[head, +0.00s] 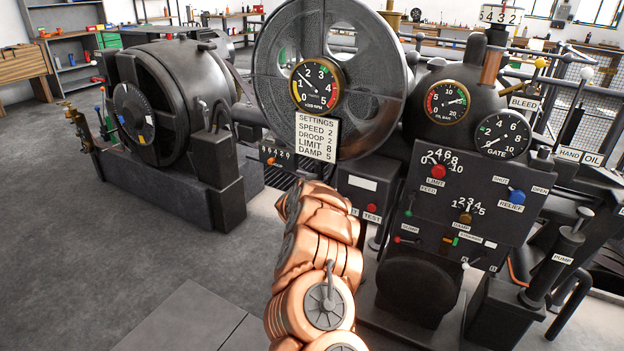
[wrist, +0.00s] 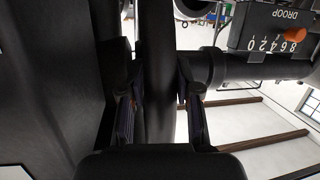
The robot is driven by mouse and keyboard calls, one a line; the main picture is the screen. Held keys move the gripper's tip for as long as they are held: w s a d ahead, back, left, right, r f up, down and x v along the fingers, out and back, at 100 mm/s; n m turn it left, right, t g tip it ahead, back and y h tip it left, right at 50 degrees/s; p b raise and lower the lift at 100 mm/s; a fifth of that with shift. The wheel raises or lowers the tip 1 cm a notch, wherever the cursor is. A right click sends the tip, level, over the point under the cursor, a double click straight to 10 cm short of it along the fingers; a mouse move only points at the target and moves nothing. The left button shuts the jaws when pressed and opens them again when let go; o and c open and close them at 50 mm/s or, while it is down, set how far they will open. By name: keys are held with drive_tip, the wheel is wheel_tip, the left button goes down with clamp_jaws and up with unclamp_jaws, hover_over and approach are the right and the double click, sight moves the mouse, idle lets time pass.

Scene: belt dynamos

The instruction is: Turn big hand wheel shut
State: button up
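A large dark spoked wheel (head: 388,100) stands upright at top centre in the head view, behind a brass-rimmed gauge. I cannot tell whether it is the big hand wheel. My copper-coloured arm reaches up from the bottom centre, and my gripper is hidden in that view. In the wrist view my gripper (wrist: 160,112) has its two fingers apart. A dark upright bar (wrist: 157,65) runs between them, with a clear gap at the right finger. I cannot tell whether this bar is part of the hand wheel or touches the left finger.
A settings card (head: 317,137) hangs below the gauge (head: 318,86). A droop scale (wrist: 285,42) with an orange knob is near my gripper. A control panel (head: 470,195) and pump (head: 565,245) stand right, a dark dynamo (head: 165,100) left. Floor at lower left is clear.

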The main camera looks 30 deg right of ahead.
drive_tip(key=o, duration=0.3)
drive_tip(key=shift+s+d+r, duration=0.15)
drive_tip(key=shift+o, duration=0.8)
drive_tip(key=shift+s+a, duration=0.2)
drive_tip(key=shift+a, duration=0.3)
drive_tip(key=v, duration=1.1)
drive_tip(key=shift+r, duration=0.2)
